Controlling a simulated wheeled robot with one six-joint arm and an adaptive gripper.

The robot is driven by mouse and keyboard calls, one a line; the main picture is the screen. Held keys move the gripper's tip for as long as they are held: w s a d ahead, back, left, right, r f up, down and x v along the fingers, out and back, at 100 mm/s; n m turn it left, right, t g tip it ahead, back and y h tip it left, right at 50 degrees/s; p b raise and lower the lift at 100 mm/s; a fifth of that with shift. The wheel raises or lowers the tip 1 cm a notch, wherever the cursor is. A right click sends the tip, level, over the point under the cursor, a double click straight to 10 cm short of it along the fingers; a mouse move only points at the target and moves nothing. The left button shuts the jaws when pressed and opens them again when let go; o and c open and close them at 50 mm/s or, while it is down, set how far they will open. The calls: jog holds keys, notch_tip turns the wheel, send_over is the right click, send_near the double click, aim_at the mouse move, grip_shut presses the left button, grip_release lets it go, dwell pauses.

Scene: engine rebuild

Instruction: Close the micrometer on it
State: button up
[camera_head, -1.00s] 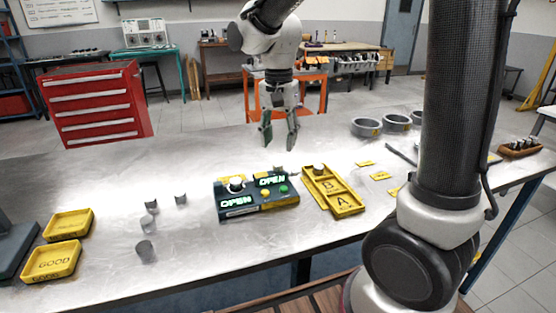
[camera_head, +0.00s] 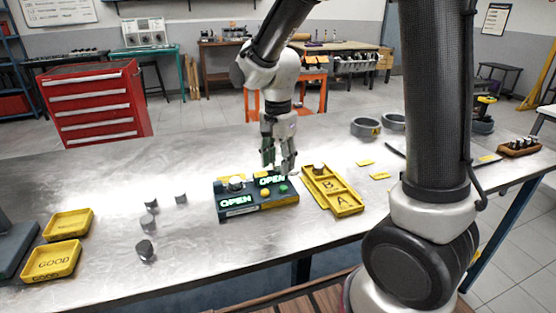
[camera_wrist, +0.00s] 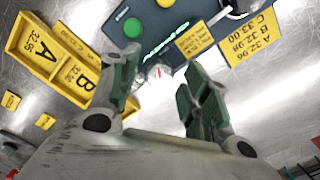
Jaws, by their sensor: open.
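The micrometer, a dark box (camera_head: 232,212), sits mid-bench with two lit green displays reading OPEN. A green button (camera_head: 284,188) and a yellow button (camera_head: 265,193) are on its right half. A pale round part (camera_head: 236,183) sits at its upper left, and cannot be seen clearly. My gripper (camera_head: 281,170) is open and empty, pointing down just behind and above the right half of the box. In the wrist view, the fingertips (camera_wrist: 161,75) are spread over the box's edge, with a small white dial with a red mark between them. The green button shows there too (camera_wrist: 132,27).
A yellow tray marked A and B (camera_head: 347,203) stands right of the micrometer. Several grey cylinders (camera_head: 147,251) stand to its left. Yellow trays (camera_head: 52,262) lie far left, one marked GOOD. Grey rings (camera_head: 365,127) stand at the back right. Bench in front is clear.

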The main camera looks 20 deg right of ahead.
jog(key=c, duration=1)
jog(key=shift+c, duration=0.2)
